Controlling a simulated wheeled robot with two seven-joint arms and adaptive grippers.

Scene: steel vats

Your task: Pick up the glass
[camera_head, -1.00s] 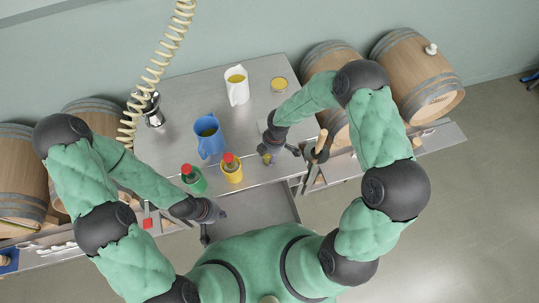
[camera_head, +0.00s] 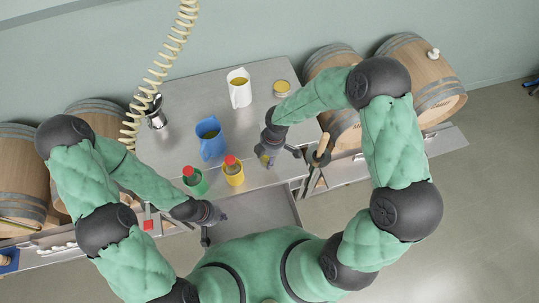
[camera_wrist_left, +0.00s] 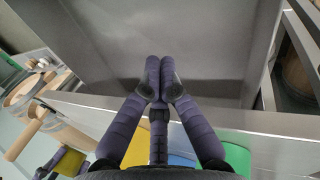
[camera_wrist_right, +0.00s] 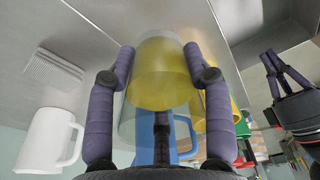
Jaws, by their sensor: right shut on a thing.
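The glass (camera_wrist_right: 160,80) is clear, with yellow liquid in it, and stands between the fingers of my right gripper (camera_wrist_right: 164,72) in the right wrist view. The fingers press on it from both sides. In the head view my right gripper (camera_head: 272,152) is over the front right part of the steel table, and the glass (camera_head: 265,160) shows small and partly hidden under it. I cannot tell how far it is above the table. My left gripper (camera_head: 209,222) is in front of the table, and in the left wrist view its fingertips (camera_wrist_left: 159,80) are together and empty.
A blue jug (camera_head: 210,146), a green container (camera_head: 195,183) and a yellow container (camera_head: 233,177) with red tops stand left of the glass. Barrels (camera_head: 420,75) flank the steel table (camera_head: 190,90).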

